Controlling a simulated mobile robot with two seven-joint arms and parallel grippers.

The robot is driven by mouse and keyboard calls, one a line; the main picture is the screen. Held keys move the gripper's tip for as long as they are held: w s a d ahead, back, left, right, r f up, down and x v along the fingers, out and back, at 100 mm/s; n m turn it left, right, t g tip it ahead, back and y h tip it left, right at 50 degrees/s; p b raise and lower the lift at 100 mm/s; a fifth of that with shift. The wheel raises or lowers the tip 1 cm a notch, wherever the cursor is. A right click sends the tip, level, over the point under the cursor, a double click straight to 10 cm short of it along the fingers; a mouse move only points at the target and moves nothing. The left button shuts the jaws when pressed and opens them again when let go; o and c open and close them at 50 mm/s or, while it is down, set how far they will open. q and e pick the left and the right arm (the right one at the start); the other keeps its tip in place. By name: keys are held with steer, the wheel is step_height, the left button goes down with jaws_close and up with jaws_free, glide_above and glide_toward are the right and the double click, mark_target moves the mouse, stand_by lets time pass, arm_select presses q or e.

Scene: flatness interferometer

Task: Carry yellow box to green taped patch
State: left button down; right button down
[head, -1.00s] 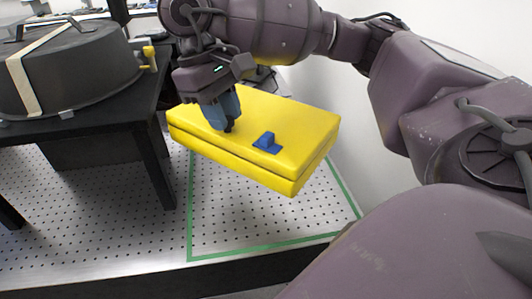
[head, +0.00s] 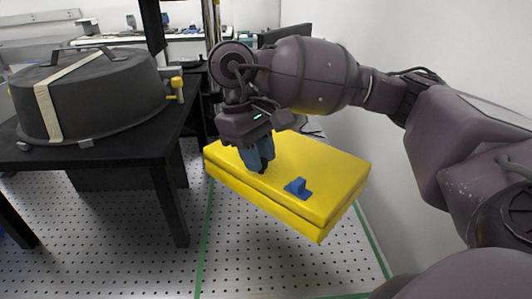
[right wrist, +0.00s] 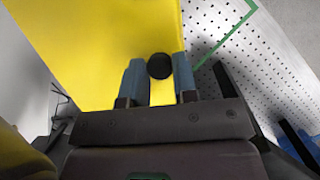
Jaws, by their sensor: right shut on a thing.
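The yellow box (head: 305,168) is a flat case with a seam around its side and a blue latch (head: 298,188) on top. My right gripper (head: 259,168) is shut on it by its top, at a part mostly hidden by the fingers. The box is held tilted above the perforated table. In the right wrist view the box (right wrist: 105,40) lies beyond the fingers, with a round black knob (right wrist: 159,66) between them. The green taped patch (head: 204,245) is an outline on the table, below the box and partly hidden by it. My left gripper is not in view.
A black table (head: 178,180) with a dark round chamber (head: 90,95), strapped in cream, stands left of the box. A white wall (head: 400,40) rises on the right. Perforated tabletop (head: 110,240) lies bare in front.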

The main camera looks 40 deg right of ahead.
step_height(320, 180, down, 17)
steer(key=shift+r, duration=0.2)
stand_by(0.6)
steer(key=c, duration=0.9)
jaws_free()
steer(key=shift+f, duration=0.1)
